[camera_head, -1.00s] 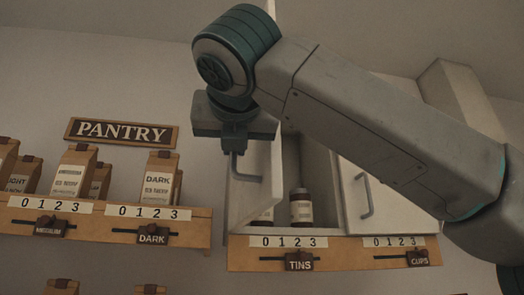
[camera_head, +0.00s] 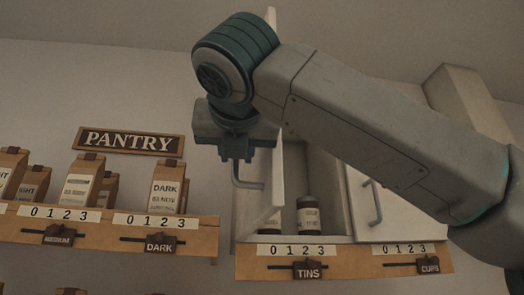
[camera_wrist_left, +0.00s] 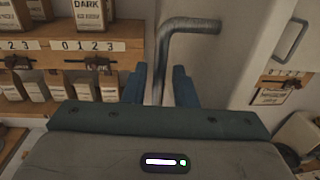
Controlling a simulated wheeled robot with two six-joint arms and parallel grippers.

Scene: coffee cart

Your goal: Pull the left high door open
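The left high door (camera_head: 266,207) of the white wall cabinet stands open, swung out toward me, and shows the cabinet inside. Its bent metal handle (camera_head: 247,185) sits on the door's outer face. My left gripper (camera_head: 236,152) is at the upper part of this handle. In the left wrist view the upright bar of the handle (camera_wrist_left: 158,75) lies between the two fingers of my left gripper (camera_wrist_left: 160,88), which are close on both sides of it. The fingertips are partly hidden in the head view. My right gripper is not in view.
Tins (camera_head: 308,214) stand inside the cabinet. The right door (camera_head: 392,215) is closed. A wooden rail with sliders (camera_head: 307,270) runs below. Pantry shelves with coffee bags (camera_head: 166,187) are at the left. My arm covers the cabinet's upper part.

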